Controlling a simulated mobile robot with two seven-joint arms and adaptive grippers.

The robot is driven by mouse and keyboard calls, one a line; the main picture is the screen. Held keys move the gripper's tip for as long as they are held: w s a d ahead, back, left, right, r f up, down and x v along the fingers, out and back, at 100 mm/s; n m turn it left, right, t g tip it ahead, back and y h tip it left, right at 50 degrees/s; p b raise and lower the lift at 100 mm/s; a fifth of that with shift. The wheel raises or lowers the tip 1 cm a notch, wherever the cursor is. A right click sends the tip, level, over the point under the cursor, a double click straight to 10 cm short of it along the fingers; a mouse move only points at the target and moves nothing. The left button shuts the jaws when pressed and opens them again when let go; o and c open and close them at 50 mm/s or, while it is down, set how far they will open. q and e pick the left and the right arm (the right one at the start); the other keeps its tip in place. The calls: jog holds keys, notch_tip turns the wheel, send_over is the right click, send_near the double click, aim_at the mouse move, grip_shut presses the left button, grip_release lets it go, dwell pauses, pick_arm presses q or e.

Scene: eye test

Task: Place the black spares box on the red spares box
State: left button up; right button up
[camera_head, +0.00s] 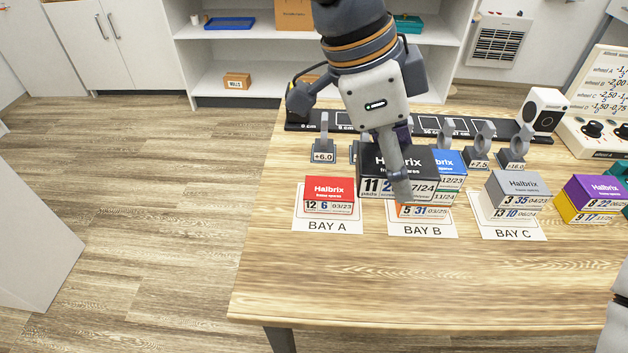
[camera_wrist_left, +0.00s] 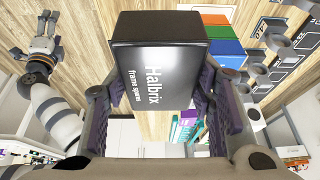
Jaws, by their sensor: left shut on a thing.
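The black spares box (camera_head: 378,160) is in my left gripper (camera_head: 398,162), which is shut across it. In the left wrist view the black box (camera_wrist_left: 155,58) sits between both fingers. In the head view it is in front of the Bay B stack and partly hides it; one finger crosses its label side. The red spares box (camera_head: 329,188) lies on the Bay A card (camera_head: 328,222), left of the black box, with its top clear. My right gripper (camera_wrist_left: 42,42) shows small in the left wrist view; its finger opening is unclear.
Bay B holds a stack with a blue box (camera_head: 451,162) on top and an orange box (camera_head: 425,211) low down. Grey boxes (camera_head: 518,186) stand on Bay C, purple (camera_head: 597,192) and yellow ones further right. The table front is clear.

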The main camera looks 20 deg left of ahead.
pick_arm(q)
jog(key=w+a+f, duration=0.4)
jog(key=w+a, duration=0.1)
jog(key=a, duration=0.2)
jog(key=b, duration=0.1)
send_over(337, 188)
jog(key=f, duration=0.3)
jog(key=s+f, duration=0.1)
jog(key=shift+a+f, duration=0.25)
jog(key=shift+f, duration=0.1)
jog(key=shift+w+a+f, duration=0.15)
jog(key=shift+f, duration=0.1)
jog(key=shift+w+a+f+b, duration=0.1)
jog(key=shift+a+f+b, duration=0.1)
jog(key=shift+f, duration=0.7)
jog(key=shift+w+a+f+b, duration=0.1)
jog(key=shift+f+b, duration=0.1)
jog(key=shift+f, duration=0.65)
pick_arm(e)
jog(key=shift+s+d+f+g, duration=0.1)
jog(key=shift+s+f+g, duration=0.5)
jog(key=shift+s+f, duration=0.6)
pick_arm(q)
jog(key=shift+f, duration=0.1)
jog(key=shift+f, duration=0.1)
jog(key=o, duration=1.2)
